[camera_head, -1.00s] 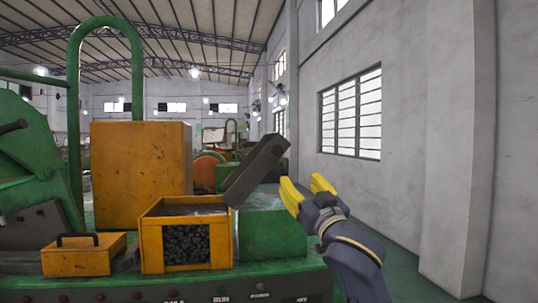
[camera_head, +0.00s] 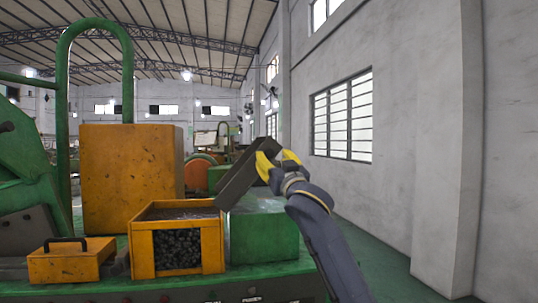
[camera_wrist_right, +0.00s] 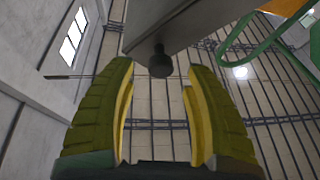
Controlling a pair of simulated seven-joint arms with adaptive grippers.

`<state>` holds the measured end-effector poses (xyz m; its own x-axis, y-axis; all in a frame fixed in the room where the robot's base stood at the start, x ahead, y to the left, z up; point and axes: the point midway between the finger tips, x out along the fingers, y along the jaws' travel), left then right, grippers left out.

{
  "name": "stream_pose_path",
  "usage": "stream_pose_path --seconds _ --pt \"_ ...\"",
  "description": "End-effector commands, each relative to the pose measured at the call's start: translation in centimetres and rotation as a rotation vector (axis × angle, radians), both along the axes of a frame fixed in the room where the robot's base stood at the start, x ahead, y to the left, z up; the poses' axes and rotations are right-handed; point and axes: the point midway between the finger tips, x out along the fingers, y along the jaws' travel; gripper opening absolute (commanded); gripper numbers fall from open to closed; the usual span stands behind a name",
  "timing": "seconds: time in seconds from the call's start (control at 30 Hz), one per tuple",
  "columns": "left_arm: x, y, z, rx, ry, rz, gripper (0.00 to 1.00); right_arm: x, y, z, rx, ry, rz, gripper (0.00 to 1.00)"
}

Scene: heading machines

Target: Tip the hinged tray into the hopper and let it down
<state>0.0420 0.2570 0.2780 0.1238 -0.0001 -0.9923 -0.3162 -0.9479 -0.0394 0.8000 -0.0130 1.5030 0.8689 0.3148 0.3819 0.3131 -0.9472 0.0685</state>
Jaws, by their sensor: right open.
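The hinged tray (camera_head: 238,182) is a dark grey slab-like trough. It is tilted up to the right, its low end at the right edge of the hopper (camera_head: 140,249). The hopper is an orange open-topped box with dark pieces behind its front opening. My right gripper (camera_head: 276,163), with yellow fingers, is at the tray's raised end. In the right wrist view the open fingers (camera_wrist_right: 160,75) have a dark round knob (camera_wrist_right: 160,62) between their tips, under the tray's grey body (camera_wrist_right: 190,28). Contact with the knob cannot be told. My left gripper is not in view.
A green block (camera_head: 264,236) stands right of the hopper, below the tray. A small orange box with a black handle (camera_head: 70,261) sits at left. A large orange cabinet (camera_head: 130,180) stands behind. Free space lies toward the grey wall (camera_head: 420,120).

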Motion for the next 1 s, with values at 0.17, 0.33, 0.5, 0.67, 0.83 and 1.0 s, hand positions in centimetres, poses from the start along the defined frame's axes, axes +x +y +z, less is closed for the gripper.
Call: stream_pose_path --seconds 0.17,0.33,0.5,0.67,0.83,1.0 --pt "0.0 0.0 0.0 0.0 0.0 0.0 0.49 1.8 0.7 0.8 -0.001 0.001 0.001 0.52" --pt "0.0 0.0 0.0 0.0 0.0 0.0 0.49 2.8 1.1 1.2 -0.001 0.001 0.001 0.52" --pt "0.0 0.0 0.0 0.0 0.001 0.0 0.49 3.3 1.3 1.5 0.0 0.0 0.001 0.52" --pt "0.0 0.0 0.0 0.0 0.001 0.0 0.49 3.4 1.3 1.5 0.0 0.0 0.001 0.52" --pt "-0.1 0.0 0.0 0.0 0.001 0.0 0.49 3.4 1.3 1.5 0.0 0.0 0.001 0.52" --pt "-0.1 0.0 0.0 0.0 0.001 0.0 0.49 3.4 1.3 1.5 0.0 0.0 0.001 0.38"
